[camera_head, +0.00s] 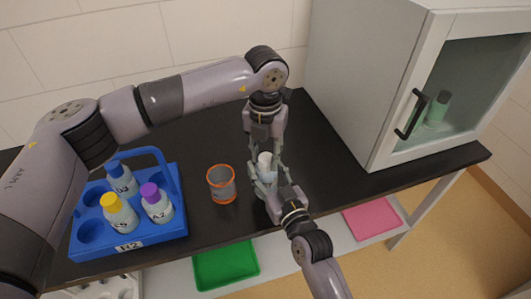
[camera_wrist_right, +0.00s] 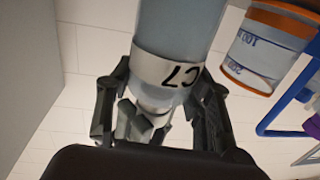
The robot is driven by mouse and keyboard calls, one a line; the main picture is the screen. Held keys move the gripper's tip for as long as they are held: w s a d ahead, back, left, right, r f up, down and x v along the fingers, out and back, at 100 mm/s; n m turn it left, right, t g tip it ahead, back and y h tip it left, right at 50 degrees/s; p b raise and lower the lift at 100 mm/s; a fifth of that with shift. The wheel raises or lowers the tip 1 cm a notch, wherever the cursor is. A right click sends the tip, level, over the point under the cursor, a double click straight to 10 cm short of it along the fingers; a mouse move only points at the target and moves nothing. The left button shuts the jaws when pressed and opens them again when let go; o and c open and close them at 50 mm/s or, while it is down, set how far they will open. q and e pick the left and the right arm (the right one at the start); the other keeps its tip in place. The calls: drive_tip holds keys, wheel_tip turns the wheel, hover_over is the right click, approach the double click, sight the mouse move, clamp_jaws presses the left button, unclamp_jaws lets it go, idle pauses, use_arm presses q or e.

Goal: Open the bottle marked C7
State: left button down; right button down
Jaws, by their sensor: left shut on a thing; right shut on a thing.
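The bottle marked C7 (camera_head: 264,175) is upright over the dark worktop, with a white cap and pale body. Its label C7 shows upside down in the right wrist view (camera_wrist_right: 180,70). My right gripper (camera_head: 268,186) comes from the front and is shut on the bottle's body; its fingers also show on both sides of the bottle in the right wrist view (camera_wrist_right: 160,92). My left gripper (camera_head: 265,156) points down from above and is shut at the white cap (camera_head: 265,160). Whether the cap is apart from the neck, I cannot tell. The bottle's base is hidden in the head view.
A glass beaker with orange rims (camera_head: 222,184) stands just left of the bottle. A blue rack labelled H2 (camera_head: 128,246) holds bottles with blue, yellow and purple caps. A white cabinet (camera_head: 362,80) with a green-capped bottle (camera_head: 438,108) stands right. Green (camera_head: 226,266) and pink (camera_head: 371,220) trays lie below.

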use_arm(q)
drive_tip(key=n, duration=0.7)
drive_tip(key=shift+n, duration=0.4)
drive_tip(key=n, duration=0.3)
drive_tip(key=shift+n, duration=0.4)
drive_tip(key=n, duration=0.4)
drive_tip(key=shift+n, duration=0.3)
drive_tip(key=shift+r, duration=0.2)
drive_tip(key=shift+r, duration=0.95)
use_arm(e)
drive_tip(key=shift+f, duration=0.1)
use_arm(q)
drive_tip(key=shift+r, duration=0.1)
